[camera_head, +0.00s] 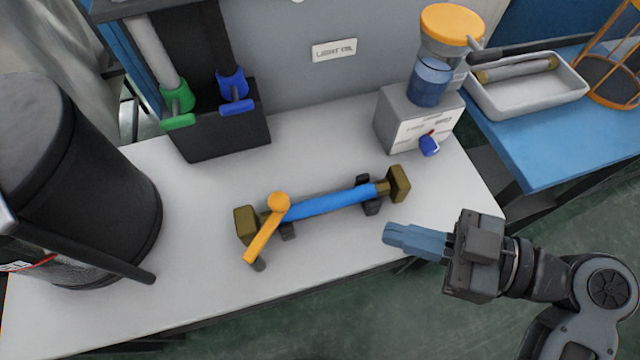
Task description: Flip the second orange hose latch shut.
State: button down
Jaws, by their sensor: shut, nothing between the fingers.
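A blue hose piece (325,203) lies across the middle of the white table, with a brass block at each end. One orange latch (264,232) sits at its left end. Its round knob is on the hose, and its arm points down and left toward the front edge, at an angle to the hose. I see no other orange latch on the hose, and none shows at the right brass block (399,183). My gripper (388,234) is shut and empty, right of the hose and apart from it, near the front right table edge.
A black drum (75,170) stands at the left. A black box (215,138) with green and blue handled hoses is at the back. A grey dispenser (405,125) with an orange-lidded jar stands behind right. A white tray (525,105) sits on a blue table. The front strip is clear.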

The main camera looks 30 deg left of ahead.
aim_at(289, 204)
jog(key=x, duration=1.3)
jog(key=shift+a+f, duration=0.1)
jog(key=shift+a+f+n+g+b, duration=0.25)
jog(key=shift+a+n+g+b, duration=0.25)
jog(key=shift+a+g+b, duration=0.25)
jog(key=shift+a+r+h, duration=0.1)
jog(key=shift+r+h, duration=0.1)
jog(key=shift+h, duration=0.1)
